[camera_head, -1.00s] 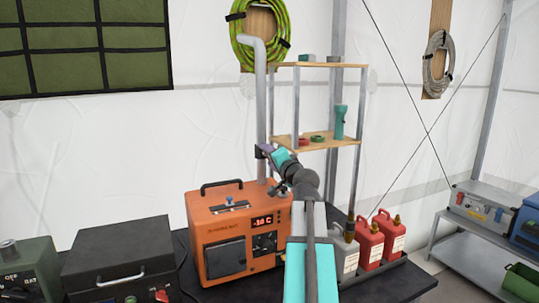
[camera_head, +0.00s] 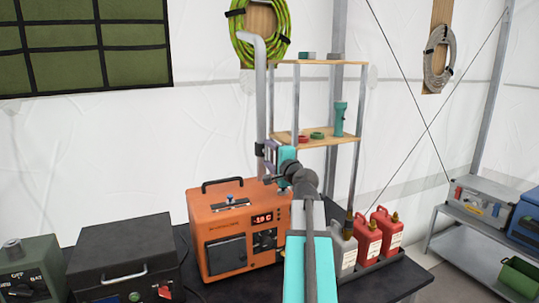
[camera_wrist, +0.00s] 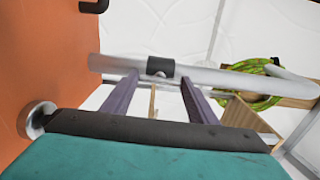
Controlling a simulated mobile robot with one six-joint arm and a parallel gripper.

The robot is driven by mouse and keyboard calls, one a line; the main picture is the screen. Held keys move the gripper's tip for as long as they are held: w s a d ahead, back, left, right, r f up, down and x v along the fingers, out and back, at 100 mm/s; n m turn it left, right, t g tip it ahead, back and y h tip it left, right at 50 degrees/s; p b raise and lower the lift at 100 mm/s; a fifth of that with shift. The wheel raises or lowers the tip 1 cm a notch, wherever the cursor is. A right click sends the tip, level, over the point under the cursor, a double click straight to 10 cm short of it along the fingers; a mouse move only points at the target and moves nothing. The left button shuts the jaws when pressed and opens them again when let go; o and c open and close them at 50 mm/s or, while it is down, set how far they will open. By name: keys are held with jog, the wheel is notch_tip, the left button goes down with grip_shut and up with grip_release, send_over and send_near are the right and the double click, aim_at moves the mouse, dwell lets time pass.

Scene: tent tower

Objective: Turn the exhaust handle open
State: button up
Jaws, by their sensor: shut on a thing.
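The grey exhaust pipe (camera_head: 262,95) rises behind the orange heater (camera_head: 218,215), whose display is lit. A dark collar on the pipe (camera_wrist: 160,68), with a small pale round lug, shows between my fingers in the wrist view. It also shows in the head view (camera_head: 259,149). The exhaust handle cannot be told apart clearly from this collar. My gripper (camera_wrist: 159,77) has its two purple fingers, one on each side of the collar, shut on the handle there.
A shelf rack (camera_head: 318,138) with small items and a teal torch (camera_head: 340,118) stands just right of the pipe. Red canisters (camera_head: 368,238) stand right of my arm. A black case (camera_head: 125,255) sits left of the heater. A green hose coil (camera_head: 258,30) hangs above.

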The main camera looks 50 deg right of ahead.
jog(key=o, duration=1)
jog(key=shift+o, duration=0.2)
jog(key=b+v, duration=0.9)
jog(key=v, duration=0.5)
jog(key=shift+d, duration=0.1)
dwell(0.5)
